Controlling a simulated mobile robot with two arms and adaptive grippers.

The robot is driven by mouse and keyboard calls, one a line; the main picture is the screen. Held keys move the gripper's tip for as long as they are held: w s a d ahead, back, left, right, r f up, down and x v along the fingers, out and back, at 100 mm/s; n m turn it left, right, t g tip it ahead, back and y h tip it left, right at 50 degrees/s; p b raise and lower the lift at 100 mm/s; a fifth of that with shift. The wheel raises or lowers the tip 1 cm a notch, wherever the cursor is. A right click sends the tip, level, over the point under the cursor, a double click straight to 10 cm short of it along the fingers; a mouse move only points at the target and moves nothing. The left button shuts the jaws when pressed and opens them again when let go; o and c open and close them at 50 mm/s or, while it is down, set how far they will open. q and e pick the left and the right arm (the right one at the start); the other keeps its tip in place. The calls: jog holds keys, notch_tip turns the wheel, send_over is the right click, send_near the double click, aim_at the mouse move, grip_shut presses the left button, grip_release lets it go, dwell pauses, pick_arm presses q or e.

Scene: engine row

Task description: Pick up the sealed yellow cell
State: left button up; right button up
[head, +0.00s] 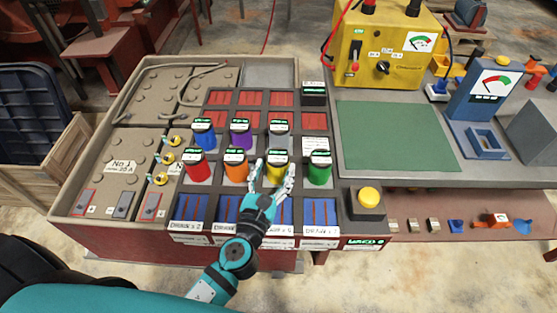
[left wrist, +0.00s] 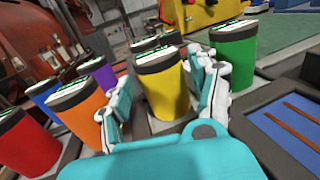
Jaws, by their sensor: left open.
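The yellow cell (head: 278,171) has a dark cap and a lit green label. It stands upright in the front row of the rack, between the orange cell (head: 236,168) and the green cell (head: 319,169). My left gripper (head: 273,175) is open, with one finger on each side of the yellow cell. In the left wrist view the yellow cell (left wrist: 164,88) stands between the two spread fingers of the left gripper (left wrist: 163,90). I cannot tell whether either finger touches it. My right gripper is not in view.
A red cell (head: 196,166), a blue cell (head: 204,134), a purple cell (head: 241,134) and a grey cell (head: 280,131) stand close by. A yellow button box (head: 367,203) is right of the rack. The green mat (head: 395,135) is clear. A yellow meter box (head: 380,45) stands behind it.

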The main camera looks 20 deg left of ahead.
aim_at(283, 149)
pick_arm(q)
jog(key=shift+w, duration=1.15)
jog(key=w+p, duration=0.1)
jog(key=w, duration=0.3)
jog(key=shift+w, duration=0.7)
jog(key=shift+a, duration=0.1)
jog(key=c, duration=0.4)
grip_shut()
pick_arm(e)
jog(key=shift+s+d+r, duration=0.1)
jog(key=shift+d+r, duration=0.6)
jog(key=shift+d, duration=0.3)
